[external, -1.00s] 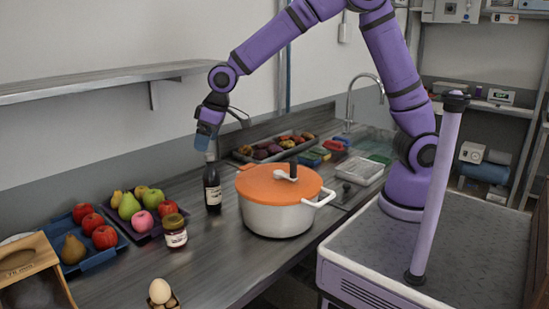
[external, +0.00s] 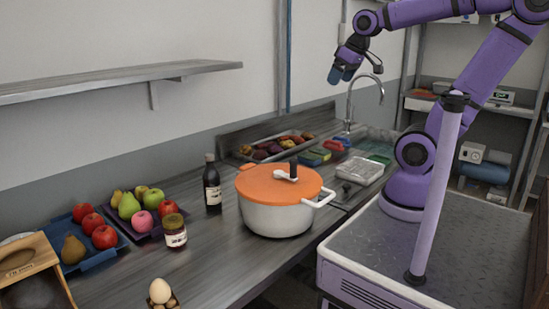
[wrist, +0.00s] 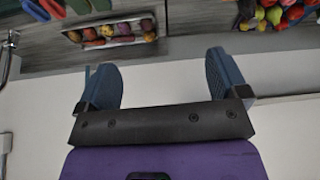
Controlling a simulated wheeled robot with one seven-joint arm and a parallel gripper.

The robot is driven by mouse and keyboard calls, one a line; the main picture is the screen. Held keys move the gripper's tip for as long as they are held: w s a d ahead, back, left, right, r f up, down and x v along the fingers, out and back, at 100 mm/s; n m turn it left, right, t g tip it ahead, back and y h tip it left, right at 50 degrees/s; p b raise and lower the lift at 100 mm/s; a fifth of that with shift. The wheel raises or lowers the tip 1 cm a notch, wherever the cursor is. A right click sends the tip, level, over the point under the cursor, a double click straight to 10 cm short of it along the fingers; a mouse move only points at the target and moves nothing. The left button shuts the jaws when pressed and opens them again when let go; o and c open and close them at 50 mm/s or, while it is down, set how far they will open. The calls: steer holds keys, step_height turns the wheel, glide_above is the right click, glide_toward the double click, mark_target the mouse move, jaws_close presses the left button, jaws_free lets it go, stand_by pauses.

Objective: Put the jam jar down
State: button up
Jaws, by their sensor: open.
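My gripper (external: 341,75) is raised near the wall, above the sink end of the counter and far from the jar. In the wrist view the two blue fingers of my gripper (wrist: 165,82) are spread apart with nothing between them. The jar is not clearly visible in the wrist view.
A white pot (external: 277,216) with an orange lid stands mid-counter. A dark bottle (external: 212,186) is between pot and jar. A blue fruit tray (external: 95,258), an egg (external: 160,291) and a wooden box (external: 30,262) are at the left. A shelf (external: 120,79) juts from the wall.

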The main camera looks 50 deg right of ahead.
steer(key=s+d+f+m, duration=0.1)
steer(key=s+d, duration=0.2)
steer(key=s, duration=0.3)
steer(key=shift+s+f+h, duration=0.15)
steer(key=shift+f+h, duration=0.1)
steer(key=shift+h, duration=0.05)
